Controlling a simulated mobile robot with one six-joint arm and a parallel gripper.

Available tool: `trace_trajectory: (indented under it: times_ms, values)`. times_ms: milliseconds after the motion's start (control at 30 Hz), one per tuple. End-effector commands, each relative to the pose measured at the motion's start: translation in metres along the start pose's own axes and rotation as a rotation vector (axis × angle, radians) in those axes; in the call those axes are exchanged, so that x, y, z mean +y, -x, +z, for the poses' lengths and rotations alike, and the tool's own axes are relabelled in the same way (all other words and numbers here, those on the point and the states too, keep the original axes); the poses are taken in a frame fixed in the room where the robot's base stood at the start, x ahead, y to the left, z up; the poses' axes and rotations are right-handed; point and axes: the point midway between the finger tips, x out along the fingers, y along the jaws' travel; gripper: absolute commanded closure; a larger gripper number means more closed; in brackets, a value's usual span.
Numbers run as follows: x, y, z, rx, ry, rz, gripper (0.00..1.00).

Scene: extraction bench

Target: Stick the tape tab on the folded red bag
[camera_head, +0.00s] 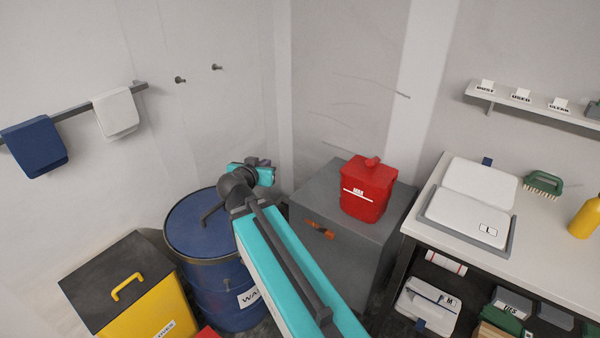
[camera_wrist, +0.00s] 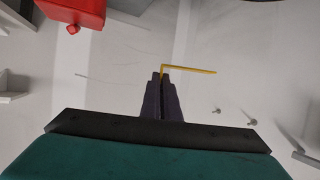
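The red bag (camera_head: 366,188) stands upright on the grey cabinet, with a lumpy red top and a white label band on its front. In the wrist view the red bag (camera_wrist: 76,12) shows upside down at the upper left, partly cut off. My gripper (camera_wrist: 161,78) has its dark fingers close together, with a thin bent yellow strip (camera_wrist: 190,70), apparently the tape tab, at their tips. In the head view my gripper (camera_head: 264,168) is above the blue drum, left of the bag and apart from it; the strip cannot be made out there.
The grey cabinet (camera_head: 330,250) has an orange handle on its front. The blue drum (camera_head: 205,285) and a yellow bin (camera_head: 150,305) stand to its left. A white bench (camera_head: 540,235) with a white case stands right. Wall hooks (camera_head: 217,67) are behind; space between gripper and bag looks clear.

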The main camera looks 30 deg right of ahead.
Motion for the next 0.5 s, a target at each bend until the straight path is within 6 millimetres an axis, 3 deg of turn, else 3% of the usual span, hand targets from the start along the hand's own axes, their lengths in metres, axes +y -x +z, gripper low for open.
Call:
trace_trajectory:
  times_ms: [100, 200, 500]
  values:
    - [-0.04, 0.015, -0.01, 0.002, 0.051, -0.134, 1.0]
    - [-0.064, 0.026, -0.018, 0.002, 0.089, -0.225, 1.0]
    - [-0.109, 0.053, -0.041, 0.006, 0.17, -0.428, 1.0]
